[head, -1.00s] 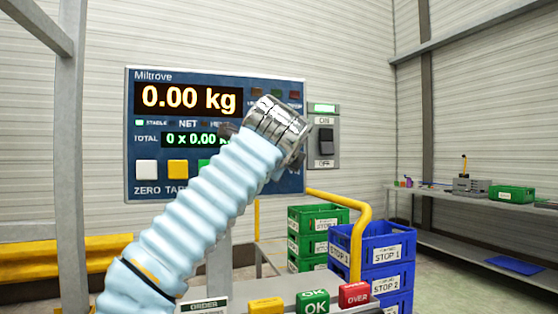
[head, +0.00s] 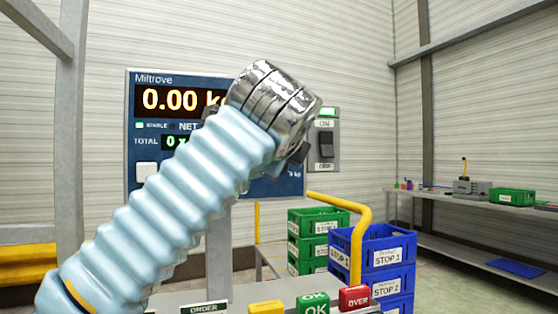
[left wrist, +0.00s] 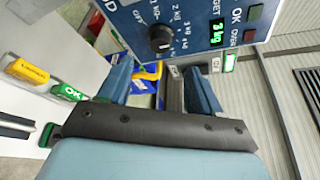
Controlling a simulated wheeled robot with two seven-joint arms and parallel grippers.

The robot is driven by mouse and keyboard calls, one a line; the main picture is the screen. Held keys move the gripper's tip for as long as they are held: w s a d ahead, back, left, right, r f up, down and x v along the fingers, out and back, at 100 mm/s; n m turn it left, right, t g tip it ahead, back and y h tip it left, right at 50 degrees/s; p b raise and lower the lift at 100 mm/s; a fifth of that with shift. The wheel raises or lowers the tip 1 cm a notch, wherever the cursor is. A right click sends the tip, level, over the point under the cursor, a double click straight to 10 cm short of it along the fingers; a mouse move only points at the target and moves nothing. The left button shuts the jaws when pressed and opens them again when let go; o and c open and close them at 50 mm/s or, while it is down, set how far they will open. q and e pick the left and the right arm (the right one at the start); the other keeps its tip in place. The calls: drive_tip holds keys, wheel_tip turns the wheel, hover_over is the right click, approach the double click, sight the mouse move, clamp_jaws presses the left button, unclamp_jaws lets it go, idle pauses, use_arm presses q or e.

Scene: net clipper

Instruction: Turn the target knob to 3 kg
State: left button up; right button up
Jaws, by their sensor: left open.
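The target knob (left wrist: 160,38) is a round dark dial on the blue scale panel, with kg labels printed around it. Its pointer is too small to read surely. The small target display (left wrist: 217,32) beside it shows a green "3 kg". My left gripper (left wrist: 160,90) is open, its two blue fingers apart with nothing between them. The knob appears beyond the fingertips, and I see no contact. In the head view, my left arm and wrist cover the right part of the panel (head: 150,104) and hide the knob. The main display (head: 175,100) begins "0.00".
A power switch box (head: 326,145) is just right of my wrist. OK (head: 313,303) and OVER (head: 354,298) blocks stand on the bench below. Green crates (head: 315,222), blue crates (head: 388,250) and a yellow rail (head: 358,240) are to the right.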

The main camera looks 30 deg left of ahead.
use_arm(q)
drive_tip(key=v, duration=0.4)
drive_tip(key=shift+s+d, duration=0.25)
drive_tip(key=shift+s, duration=0.05)
